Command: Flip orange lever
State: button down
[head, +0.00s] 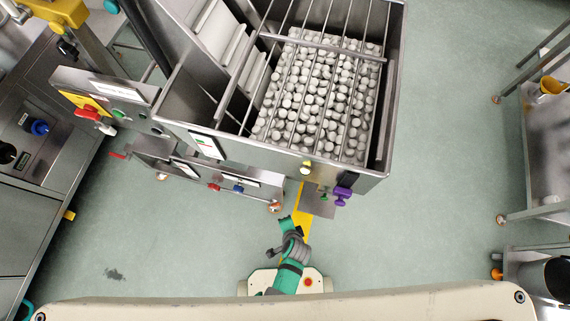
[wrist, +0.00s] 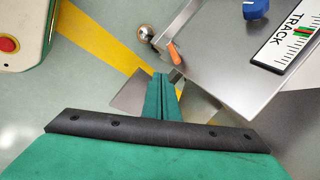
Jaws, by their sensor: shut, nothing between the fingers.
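The orange lever (wrist: 174,52) shows in the wrist view at the edge of a grey metal panel (wrist: 215,60). I cannot make it out for sure in the head view. My gripper (wrist: 163,76) is shut and empty, its green fingers pressed together. Its tips appear close to the lever, just below it in the wrist picture; I cannot tell whether they touch. In the head view my gripper (head: 286,221) is in front of the metal machine (head: 270,158), below its front edge.
The machine's hopper holds many white caps (head: 320,95). A purple knob (head: 342,192) sticks out at its front right. A blue knob (wrist: 256,8) and a TRACK scale (wrist: 290,35) are on the panel. A caster (wrist: 144,32) stands near the lever.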

aim_at(275, 205)
jog(key=w+d+f+m+g+y, duration=0.3)
jog(key=w+d+m+y, duration=0.2)
jog(key=w+m+y, duration=0.15)
jog(key=x, duration=1)
jog(key=shift+w+d+f+m+h, duration=0.25)
jog(key=shift+d+m+h, duration=0.1)
jog(key=shift+d+h, duration=0.1)
